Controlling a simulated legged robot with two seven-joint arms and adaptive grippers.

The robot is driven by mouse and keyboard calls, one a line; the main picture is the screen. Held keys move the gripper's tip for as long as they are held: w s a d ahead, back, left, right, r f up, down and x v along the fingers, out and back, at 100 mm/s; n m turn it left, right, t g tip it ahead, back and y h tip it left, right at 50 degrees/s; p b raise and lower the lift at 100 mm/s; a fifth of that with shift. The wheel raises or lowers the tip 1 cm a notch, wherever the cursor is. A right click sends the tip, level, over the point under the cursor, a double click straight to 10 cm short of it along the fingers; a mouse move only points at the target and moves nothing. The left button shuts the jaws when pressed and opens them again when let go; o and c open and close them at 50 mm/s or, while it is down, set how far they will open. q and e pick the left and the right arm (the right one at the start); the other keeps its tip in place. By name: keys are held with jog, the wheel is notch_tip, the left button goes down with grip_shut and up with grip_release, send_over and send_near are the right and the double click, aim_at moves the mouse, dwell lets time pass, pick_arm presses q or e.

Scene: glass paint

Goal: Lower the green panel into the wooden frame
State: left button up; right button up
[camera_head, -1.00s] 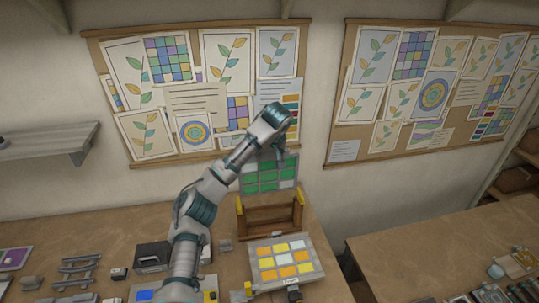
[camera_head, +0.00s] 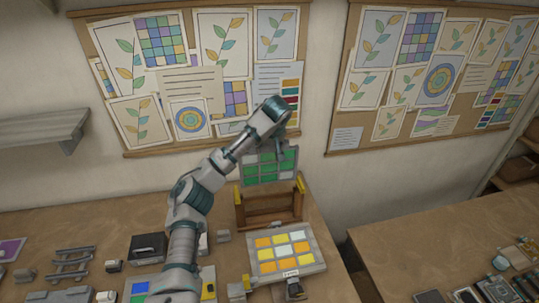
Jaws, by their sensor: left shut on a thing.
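The green panel (camera_head: 268,169) is a grey-edged sheet with a grid of green panes. It hangs upright from my left gripper (camera_head: 279,149), which is shut on its upper edge. The wooden frame (camera_head: 268,221) is a brown stand with a yellow-topped post at each side, on the table. The panel appears just above and behind the frame, its lower edge near the height of the post tops. I cannot tell whether they touch.
A tilted panel of yellow, orange and white panes (camera_head: 284,251) stands in front of the frame. A black box (camera_head: 148,247) and small grey parts lie to the left. The wall with pinned boards (camera_head: 190,75) is close behind. A second table (camera_head: 440,245) stands right, across a gap.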

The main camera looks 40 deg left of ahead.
aim_at(269, 160)
pick_arm(q)
jog(key=shift+w+f+b, duration=0.1)
jog(key=shift+f+b, duration=0.25)
jog(key=shift+f, duration=0.6)
jog(key=shift+f+b, duration=0.4)
jog(key=shift+b, duration=0.05)
jog(key=shift+d+f+b, duration=0.1)
jog(key=shift+f+b, duration=0.7)
jog(key=shift+f, duration=0.05)
jog(key=shift+r, duration=0.1)
jog(key=shift+d+r+p, duration=0.1)
jog(key=shift+r+p, duration=0.05)
jog(key=shift+p, duration=0.3)
jog(key=shift+f, duration=0.5)
